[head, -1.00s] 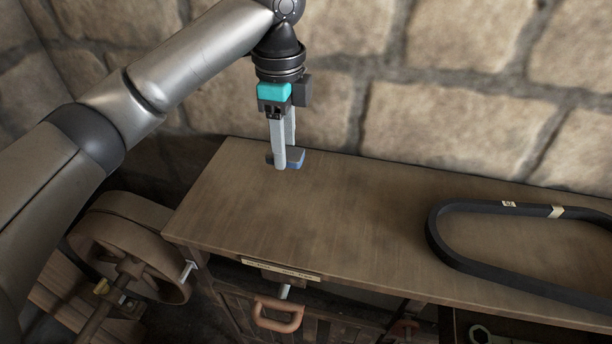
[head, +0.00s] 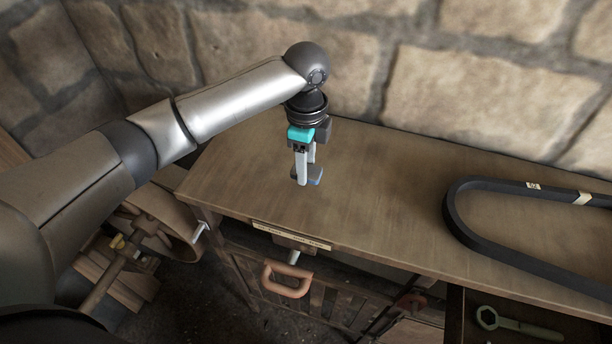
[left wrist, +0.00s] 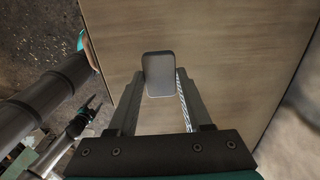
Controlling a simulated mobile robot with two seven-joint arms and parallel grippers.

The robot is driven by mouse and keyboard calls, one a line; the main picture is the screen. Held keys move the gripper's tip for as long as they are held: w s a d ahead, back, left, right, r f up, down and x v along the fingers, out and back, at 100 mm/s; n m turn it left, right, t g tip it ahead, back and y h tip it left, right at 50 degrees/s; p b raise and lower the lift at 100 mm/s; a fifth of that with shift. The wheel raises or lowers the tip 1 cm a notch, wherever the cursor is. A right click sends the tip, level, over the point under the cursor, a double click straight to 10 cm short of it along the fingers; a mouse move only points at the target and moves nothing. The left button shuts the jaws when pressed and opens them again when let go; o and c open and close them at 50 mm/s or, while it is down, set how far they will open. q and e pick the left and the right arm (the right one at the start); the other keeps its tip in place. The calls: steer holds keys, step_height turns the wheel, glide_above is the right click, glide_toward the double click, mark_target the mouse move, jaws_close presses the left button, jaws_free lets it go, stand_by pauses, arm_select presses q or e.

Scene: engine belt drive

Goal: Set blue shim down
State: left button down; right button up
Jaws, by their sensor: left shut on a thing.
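My left gripper (head: 302,182) is shut on the blue shim (head: 315,176), over the left part of the wooden bench top (head: 250,170). The shim shows as a small blue-grey block at the fingertips in the head view. In the left wrist view the shim (left wrist: 159,75) is a rounded grey plate between the fingers, with the bench top behind it. I cannot tell whether the shim touches the wood.
A black belt (head: 470,235) lies on the right of the bench. A wrench (head: 515,325) sits in an open drawer at the lower right. A wheel (head: 165,225) stands left of the bench. A stone wall (head: 470,90) runs behind. The bench around the gripper is clear.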

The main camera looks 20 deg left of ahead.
mark_target(306, 188)
arm_select(q)
steer(key=shift+f, duration=2.2)
steer(key=shift+c, duration=1.7)
jaws_free()
steer(key=shift+f, duration=0.15)
step_height(306, 188, up, 12)
steer(key=shift+r, duration=0.15)
